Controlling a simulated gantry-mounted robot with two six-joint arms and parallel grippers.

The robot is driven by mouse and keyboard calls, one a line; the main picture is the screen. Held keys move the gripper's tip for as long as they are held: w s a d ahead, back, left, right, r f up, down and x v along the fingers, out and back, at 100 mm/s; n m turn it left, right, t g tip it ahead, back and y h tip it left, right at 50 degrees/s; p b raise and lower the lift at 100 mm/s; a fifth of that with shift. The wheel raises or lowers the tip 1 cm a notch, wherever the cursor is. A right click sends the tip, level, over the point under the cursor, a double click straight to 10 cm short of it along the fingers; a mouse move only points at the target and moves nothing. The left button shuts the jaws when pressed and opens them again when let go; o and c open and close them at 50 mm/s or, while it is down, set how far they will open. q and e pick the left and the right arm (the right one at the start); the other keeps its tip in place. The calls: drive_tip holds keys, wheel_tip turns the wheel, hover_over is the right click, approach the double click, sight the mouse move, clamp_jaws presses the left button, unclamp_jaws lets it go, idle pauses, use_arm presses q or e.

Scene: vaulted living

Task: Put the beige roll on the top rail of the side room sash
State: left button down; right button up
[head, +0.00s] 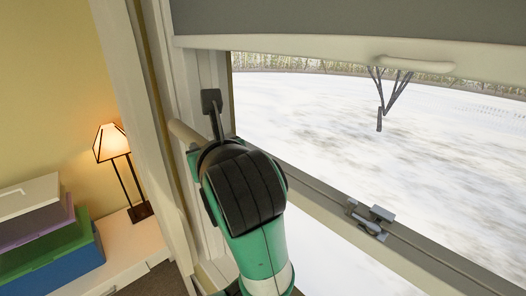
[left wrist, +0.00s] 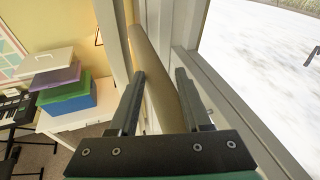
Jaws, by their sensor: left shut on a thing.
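The beige roll (left wrist: 156,58) is a long, smooth cylinder between the two fingers of my left gripper (left wrist: 160,75) in the left wrist view. My left gripper is shut on it. In the head view one end of the roll (head: 184,133) shows left of my left gripper (head: 212,103), beside the window frame; my wrist hides much of the rest. The top rail of the sash (head: 325,197) runs from behind my gripper to the lower right, with a metal latch (head: 373,219) on it. The roll appears to be left of this rail. My right gripper is not in view.
A grey blind (head: 340,18) hangs above, with a pale bottom bar and a beige pull (head: 415,65). The upright window frame (head: 150,110) stands close at the left. Stacked coloured boxes (head: 45,235) and a lit lamp (head: 111,143) stand on a white surface farther left.

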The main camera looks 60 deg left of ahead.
use_arm(q)
drive_tip(key=w+a+p, duration=0.1)
drive_tip(key=w, duration=0.3)
drive_tip(key=w+a+f+p, duration=0.1)
drive_tip(key=w, duration=0.3)
drive_tip(key=w+a+f+p, duration=0.1)
drive_tip(key=w+a, duration=0.1)
drive_tip(key=w, duration=0.2)
drive_tip(key=shift+w+f+p, duration=0.15)
drive_tip(key=shift+w+p, duration=0.15)
drive_tip(key=shift+p, duration=0.05)
drive_tip(key=shift+f+p, duration=0.45)
drive_tip(key=shift+f, duration=1.5)
drive_tip(key=shift+w+f+p, duration=0.1)
drive_tip(key=shift+f+p, duration=0.1)
drive_tip(key=shift+p, duration=0.15)
drive_tip(key=shift+w+f, duration=0.1)
drive_tip(key=shift+f, duration=0.1)
drive_tip(key=c, duration=0.6)
unclamp_jaws()
